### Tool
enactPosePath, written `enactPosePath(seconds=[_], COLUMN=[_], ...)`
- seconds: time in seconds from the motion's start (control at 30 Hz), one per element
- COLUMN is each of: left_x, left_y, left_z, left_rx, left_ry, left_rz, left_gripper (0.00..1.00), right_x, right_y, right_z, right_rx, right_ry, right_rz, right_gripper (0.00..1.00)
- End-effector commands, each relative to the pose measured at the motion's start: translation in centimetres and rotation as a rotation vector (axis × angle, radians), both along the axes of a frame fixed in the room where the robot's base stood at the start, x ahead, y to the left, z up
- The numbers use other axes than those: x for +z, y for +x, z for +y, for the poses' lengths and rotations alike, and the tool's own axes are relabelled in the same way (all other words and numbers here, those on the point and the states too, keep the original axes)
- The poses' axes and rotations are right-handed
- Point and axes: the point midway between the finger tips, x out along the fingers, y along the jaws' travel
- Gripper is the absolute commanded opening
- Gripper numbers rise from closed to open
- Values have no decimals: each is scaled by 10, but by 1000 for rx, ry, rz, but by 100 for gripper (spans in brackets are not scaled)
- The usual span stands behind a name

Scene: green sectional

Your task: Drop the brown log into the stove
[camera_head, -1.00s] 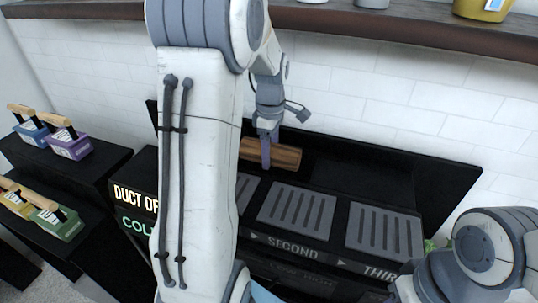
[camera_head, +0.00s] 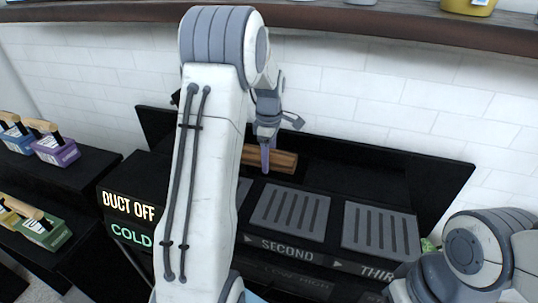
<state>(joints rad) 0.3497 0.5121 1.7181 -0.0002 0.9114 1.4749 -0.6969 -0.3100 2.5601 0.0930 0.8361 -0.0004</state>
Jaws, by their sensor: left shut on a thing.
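The brown log (camera_head: 283,160) is held level above the back of the black stove (camera_head: 262,245), behind its grey slotted plates. My left gripper (camera_head: 267,158) reaches down over the log and is shut on it. My left arm hides the log's left end and the left part of the stove. The stove's front carries the labels "SECOND" and "THIRD". My right arm shows at the lower right, but its gripper is out of view.
A black panel (camera_head: 430,180) stands behind the plates, before a white tiled wall. A wooden shelf (camera_head: 400,28) runs above. Blue, purple, yellow and green boxes with wooden handles stand on black steps at left.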

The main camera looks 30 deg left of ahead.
Motion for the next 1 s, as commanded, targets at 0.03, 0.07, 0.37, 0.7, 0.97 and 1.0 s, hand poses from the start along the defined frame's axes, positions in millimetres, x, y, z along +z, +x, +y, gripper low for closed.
enactPosePath(seconds=[0.03, 0.07, 0.37, 0.7, 0.97, 1.0], left_x=[-1, -1, -1, 4, 45, 46], left_y=[0, 0, 0, 0, 0, -6], left_z=[0, 0, 0, 0, 0, -1], left_rx=[0, 0, 0, 0, 0, 0], left_ry=[0, 0, 0, 0, 1, 0], left_rz=[-1, -1, -1, 0, -3, -1], left_gripper=[0, 0, 95, 100, 100, 100], right_x=[0, 0, 0, 2, 21, 19], right_y=[0, 0, 0, 0, 0, 0], right_z=[0, 0, 0, 0, 0, 0], right_rx=[0, 0, 0, 0, 0, 0], right_ry=[0, 0, 0, 0, 0, 1], right_rz=[0, 0, 0, 0, 0, -1], right_gripper=[47, 47, 47, 47, 47, 47])
